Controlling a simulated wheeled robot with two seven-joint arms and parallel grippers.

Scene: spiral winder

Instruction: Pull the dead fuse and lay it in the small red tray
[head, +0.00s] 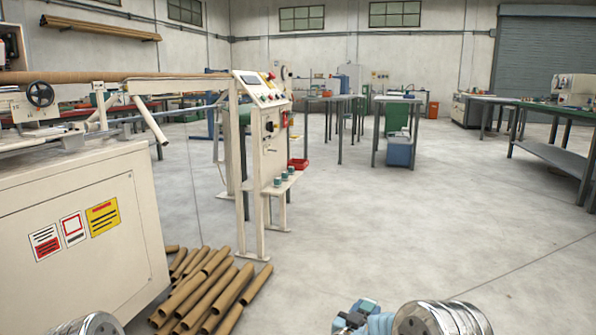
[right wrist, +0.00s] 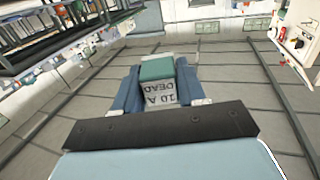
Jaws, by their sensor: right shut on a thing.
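My right gripper (head: 355,316) is at the bottom of the head view, out over the floor and well away from the control stand. In the right wrist view its two blue fingers (right wrist: 157,82) are shut on the dead fuse (right wrist: 160,95), a pale block with a teal cap, marked "10 A DEAD". The small red tray (head: 298,163) is on the stand's shelf in the head view, at the shelf's far end. Several teal-topped fuses (head: 284,176) stand on the shelf in front of it. My left gripper is not in view.
The control stand (head: 272,135) has a sloped panel and a low cream shelf (head: 270,188). Brown cardboard tubes (head: 208,290) lie piled on the floor beside the cream machine (head: 80,230). The floor (head: 420,220) to the right is clear, with workbenches (head: 555,145) beyond.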

